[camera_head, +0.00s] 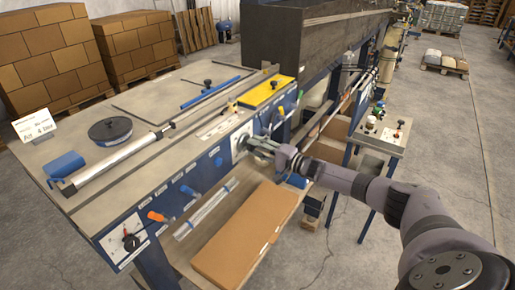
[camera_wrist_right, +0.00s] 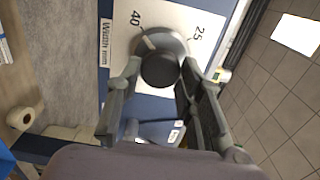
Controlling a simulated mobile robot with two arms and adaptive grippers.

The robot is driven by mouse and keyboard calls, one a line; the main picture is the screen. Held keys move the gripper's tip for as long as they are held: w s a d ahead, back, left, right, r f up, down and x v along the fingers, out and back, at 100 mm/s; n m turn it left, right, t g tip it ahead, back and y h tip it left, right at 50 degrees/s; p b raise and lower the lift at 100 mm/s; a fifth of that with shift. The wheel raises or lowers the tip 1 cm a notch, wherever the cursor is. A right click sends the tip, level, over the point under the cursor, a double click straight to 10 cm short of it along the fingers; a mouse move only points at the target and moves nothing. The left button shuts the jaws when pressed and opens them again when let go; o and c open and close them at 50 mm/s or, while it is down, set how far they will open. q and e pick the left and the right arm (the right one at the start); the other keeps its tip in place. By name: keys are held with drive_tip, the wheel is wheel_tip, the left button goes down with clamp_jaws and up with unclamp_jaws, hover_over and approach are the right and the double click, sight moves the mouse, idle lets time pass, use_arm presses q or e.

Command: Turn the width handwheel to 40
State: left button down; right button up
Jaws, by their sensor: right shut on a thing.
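The width handwheel (camera_wrist_right: 174,42) is a grey disc with a black knob (camera_wrist_right: 160,70) in the right wrist view. A pale line at the disc's edge lies close to the 40. My right gripper (camera_wrist_right: 158,74) has one finger on each side of the black knob and is shut on it. In the head view my right gripper (camera_head: 264,147) reaches the machine's blue front panel (camera_head: 215,160) and hides most of the wheel. My left gripper is not in view.
Open floor lies at the right.

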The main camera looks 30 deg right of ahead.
drive_tip(key=shift+f, duration=0.15)
drive_tip(key=o, duration=1.2)
drive_tip(key=shift+c, duration=0.2)
drive_tip(key=v, duration=1.2)
